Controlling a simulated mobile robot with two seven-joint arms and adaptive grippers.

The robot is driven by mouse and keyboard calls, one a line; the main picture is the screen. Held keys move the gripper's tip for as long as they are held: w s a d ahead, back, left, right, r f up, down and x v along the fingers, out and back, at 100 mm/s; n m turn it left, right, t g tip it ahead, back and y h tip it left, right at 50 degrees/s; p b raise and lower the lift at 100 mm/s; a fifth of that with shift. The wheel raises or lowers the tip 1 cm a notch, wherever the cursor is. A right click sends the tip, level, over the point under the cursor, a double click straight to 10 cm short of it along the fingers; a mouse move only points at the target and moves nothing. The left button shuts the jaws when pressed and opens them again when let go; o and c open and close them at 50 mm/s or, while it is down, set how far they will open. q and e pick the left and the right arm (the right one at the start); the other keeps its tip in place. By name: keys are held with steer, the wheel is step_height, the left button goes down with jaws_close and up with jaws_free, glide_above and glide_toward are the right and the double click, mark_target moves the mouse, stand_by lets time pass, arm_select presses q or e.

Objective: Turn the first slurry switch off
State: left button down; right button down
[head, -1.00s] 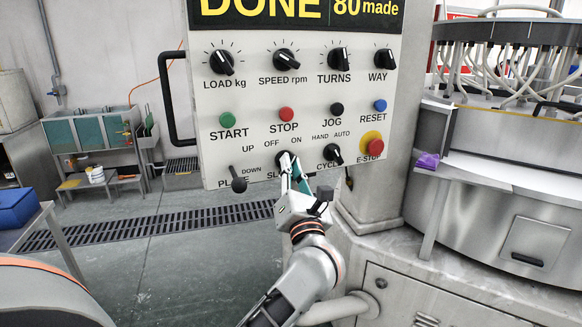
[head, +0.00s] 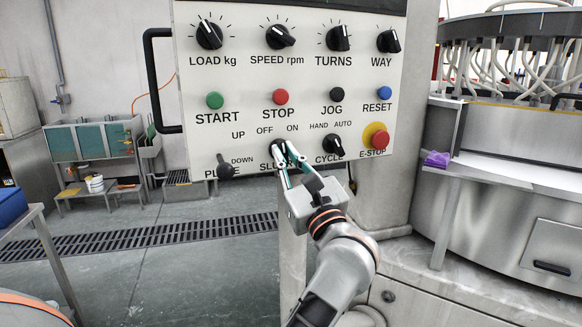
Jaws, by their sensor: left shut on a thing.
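The slurry switch (head: 277,146) is a black rotary knob low on the white control panel, below the words OFF and ON. Its label is partly covered by my fingers. My left gripper (head: 282,163) reaches up to it from below right, its thin fingertips shut on the knob. The knob is partly hidden, and I cannot tell which way its pointer is set. My right gripper is not in view.
The CYCLE knob (head: 333,146) is just right of my gripper, and the red E-STOP button (head: 378,139) is further right. A black handle (head: 151,80) juts from the panel's left side.

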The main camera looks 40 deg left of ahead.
arm_select(q)
steer(key=n, duration=0.1)
steer(key=n+g+b, duration=0.2)
steer(key=n, duration=0.1)
steer(key=shift+w+f+y, duration=0.1)
steer(key=shift+f+y, duration=0.2)
steer(key=shift+y, duration=0.1)
steer(key=shift+r+n+g, duration=0.1)
steer(key=shift+n+g, duration=0.3)
steer(key=shift+n, duration=0.5)
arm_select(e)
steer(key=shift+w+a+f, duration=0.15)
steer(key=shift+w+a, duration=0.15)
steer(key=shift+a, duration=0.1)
arm_select(q)
steer(key=shift+r+b, duration=0.15)
steer(key=shift+b, duration=0.15)
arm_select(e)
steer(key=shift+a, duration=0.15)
arm_select(q)
steer(key=c, duration=2.1)
jaws_free()
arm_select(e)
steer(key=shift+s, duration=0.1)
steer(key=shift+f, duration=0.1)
